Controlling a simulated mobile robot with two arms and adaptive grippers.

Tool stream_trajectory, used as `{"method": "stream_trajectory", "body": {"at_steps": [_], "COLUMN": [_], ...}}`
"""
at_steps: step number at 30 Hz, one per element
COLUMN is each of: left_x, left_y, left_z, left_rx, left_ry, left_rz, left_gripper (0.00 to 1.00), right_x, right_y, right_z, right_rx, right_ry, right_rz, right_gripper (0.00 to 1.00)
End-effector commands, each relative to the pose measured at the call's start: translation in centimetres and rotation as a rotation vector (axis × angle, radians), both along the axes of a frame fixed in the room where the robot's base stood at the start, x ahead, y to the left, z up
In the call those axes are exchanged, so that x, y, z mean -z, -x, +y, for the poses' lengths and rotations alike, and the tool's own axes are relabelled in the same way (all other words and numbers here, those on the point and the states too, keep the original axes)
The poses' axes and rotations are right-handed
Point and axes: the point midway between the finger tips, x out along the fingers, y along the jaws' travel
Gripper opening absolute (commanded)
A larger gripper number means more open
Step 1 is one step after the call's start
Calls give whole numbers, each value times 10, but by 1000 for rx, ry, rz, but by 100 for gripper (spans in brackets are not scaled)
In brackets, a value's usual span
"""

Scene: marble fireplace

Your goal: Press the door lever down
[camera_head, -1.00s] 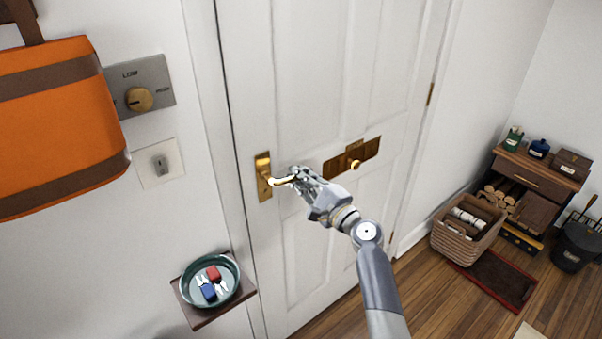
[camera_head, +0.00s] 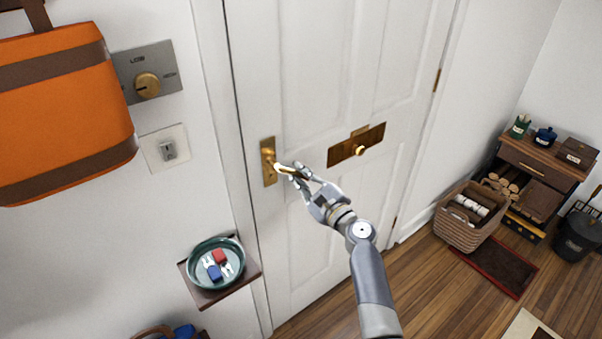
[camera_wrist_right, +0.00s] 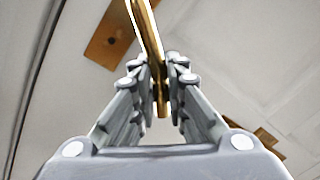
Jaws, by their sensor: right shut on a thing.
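The white door (camera_head: 330,70) fills the middle of the head view and looks closed. Its brass lever (camera_head: 284,169) sticks out to the right from a brass backplate (camera_head: 268,163) near the door's left edge. The lever's free end slopes downward. My right gripper (camera_head: 298,173) is shut on the lever near its free end and partly hides it. In the right wrist view the lever (camera_wrist_right: 148,38) runs down between the two fingers, with the backplate (camera_wrist_right: 107,36) at upper left. My left gripper is not in view.
A brass letter plate with a knob (camera_head: 357,146) is on the door, right of the lever. A small shelf (camera_head: 248,277) with a teal dish (camera_head: 191,268) juts out at lower left. An orange bag (camera_head: 60,115) hangs left. A basket (camera_head: 455,232) stands right.

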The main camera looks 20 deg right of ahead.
Motion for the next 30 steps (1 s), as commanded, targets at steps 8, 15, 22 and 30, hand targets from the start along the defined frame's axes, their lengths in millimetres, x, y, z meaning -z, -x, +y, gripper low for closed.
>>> {"method": "stream_trajectory", "body": {"at_steps": [8, 15, 22, 30], "left_x": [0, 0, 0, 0], "left_y": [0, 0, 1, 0], "left_z": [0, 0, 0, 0], "left_rx": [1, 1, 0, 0], "left_ry": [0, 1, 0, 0], "left_rz": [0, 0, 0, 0], "left_gripper": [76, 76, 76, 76], "right_x": [0, 1, 1, 4], "right_y": [0, 0, 1, 27], "right_z": [1, 1, 1, -8], "right_rx": [-2, -3, -2, -1], "right_ry": [-18, -14, -9, -6], "right_rz": [3, 3, 3, 4], "right_gripper": [0, 33, 33, 33]}}
